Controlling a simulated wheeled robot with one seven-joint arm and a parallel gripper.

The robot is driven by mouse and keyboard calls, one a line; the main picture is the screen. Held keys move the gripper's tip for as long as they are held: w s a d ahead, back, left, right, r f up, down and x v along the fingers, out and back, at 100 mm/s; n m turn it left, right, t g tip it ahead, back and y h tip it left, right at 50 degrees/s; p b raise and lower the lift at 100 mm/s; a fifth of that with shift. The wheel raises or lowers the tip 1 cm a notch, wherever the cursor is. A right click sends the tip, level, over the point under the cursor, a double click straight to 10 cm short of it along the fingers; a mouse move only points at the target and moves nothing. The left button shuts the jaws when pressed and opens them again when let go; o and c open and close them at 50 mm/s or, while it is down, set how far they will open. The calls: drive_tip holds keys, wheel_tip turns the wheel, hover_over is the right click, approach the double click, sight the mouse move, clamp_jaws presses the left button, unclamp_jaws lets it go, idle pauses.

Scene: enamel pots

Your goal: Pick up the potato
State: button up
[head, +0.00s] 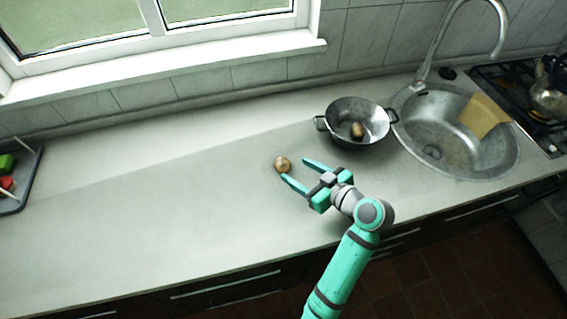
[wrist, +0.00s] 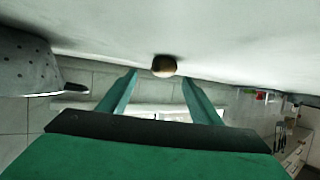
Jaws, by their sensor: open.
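A brown potato (head: 282,163) lies on the grey countertop, left of the metal pot. My gripper (head: 292,168) is low over the counter with its two teal fingers apart and nothing held between them. In the wrist view the potato (wrist: 164,66) shows ahead of the gap between the two fingertips (wrist: 160,80). A second brown, potato-like item (head: 358,130) lies inside the pot.
The two-handled metal pot (head: 341,108) stands close behind and right of my gripper; it also shows in the wrist view (wrist: 30,65). A round sink (head: 410,125) with a tap and the stove (head: 530,103) are farther right. A dark tray (head: 27,185) is at far left. The counter between is clear.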

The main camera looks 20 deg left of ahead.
sight(287, 167)
drive_tip(key=shift+s+x, duration=0.15)
drive_tip(key=shift+x, duration=1.25)
drive_tip(key=shift+s+x, duration=0.15)
drive_tip(key=shift+x, duration=1.3)
drive_tip(key=shift+a+f, duration=0.1)
drive_tip(key=c, duration=1.1)
